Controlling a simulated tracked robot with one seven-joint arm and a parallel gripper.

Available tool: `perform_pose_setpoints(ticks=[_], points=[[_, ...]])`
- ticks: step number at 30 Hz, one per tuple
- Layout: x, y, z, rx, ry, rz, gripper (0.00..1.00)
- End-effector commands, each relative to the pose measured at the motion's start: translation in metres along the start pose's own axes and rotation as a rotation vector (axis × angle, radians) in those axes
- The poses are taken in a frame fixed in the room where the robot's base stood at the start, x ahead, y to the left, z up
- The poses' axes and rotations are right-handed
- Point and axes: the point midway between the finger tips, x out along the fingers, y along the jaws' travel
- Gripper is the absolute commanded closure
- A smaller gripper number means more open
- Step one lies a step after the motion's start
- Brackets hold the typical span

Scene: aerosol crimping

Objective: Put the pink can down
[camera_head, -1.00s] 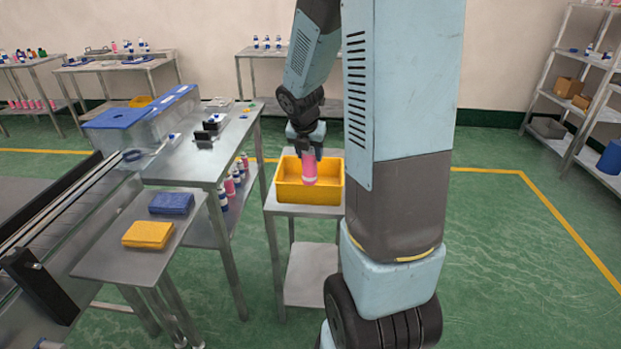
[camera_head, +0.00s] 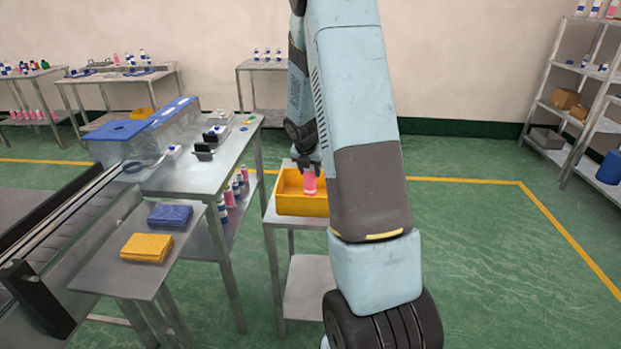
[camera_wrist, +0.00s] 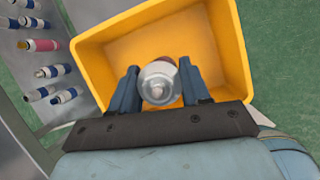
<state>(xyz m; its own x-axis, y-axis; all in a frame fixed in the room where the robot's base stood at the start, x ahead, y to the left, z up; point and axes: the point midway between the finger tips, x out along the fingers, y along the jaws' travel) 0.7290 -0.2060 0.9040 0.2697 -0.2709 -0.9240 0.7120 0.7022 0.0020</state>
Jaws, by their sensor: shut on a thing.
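The pink can (camera_head: 309,182) is held upright in my gripper (camera_head: 307,163), over the yellow bin (camera_head: 296,206). In the wrist view the can (camera_wrist: 159,83) shows from its clear domed top, gripped between the two blue-grey fingers (camera_wrist: 160,90). The yellow bin (camera_wrist: 232,40) lies below and around it in that view, and its visible floor looks bare. I cannot tell how far the can's base is above the bin floor. My gripper is shut on the can. My arm hides the right part of the bin.
The bin stands on a small metal table (camera_head: 268,217). Left of it is a steel bench (camera_head: 197,171) with several bottles on its lower shelf. A folded yellow cloth (camera_head: 147,248) and blue cloth (camera_head: 170,215) lie at the left. Green floor is open at the right.

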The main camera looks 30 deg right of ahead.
Motion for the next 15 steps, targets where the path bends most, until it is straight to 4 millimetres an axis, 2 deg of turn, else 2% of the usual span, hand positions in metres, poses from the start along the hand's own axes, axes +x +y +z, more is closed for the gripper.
perform_pose_setpoints(ticks=[5, 10, 15], points=[[0.012, 0.002, 0.001, -0.001, 0.001, -0.001, 0.98], [0.033, 0.001, -0.008, -0.002, 0.002, -0.002, 0.98], [0.036, 0.002, -0.009, -0.001, -0.001, 0.001, 0.98]])
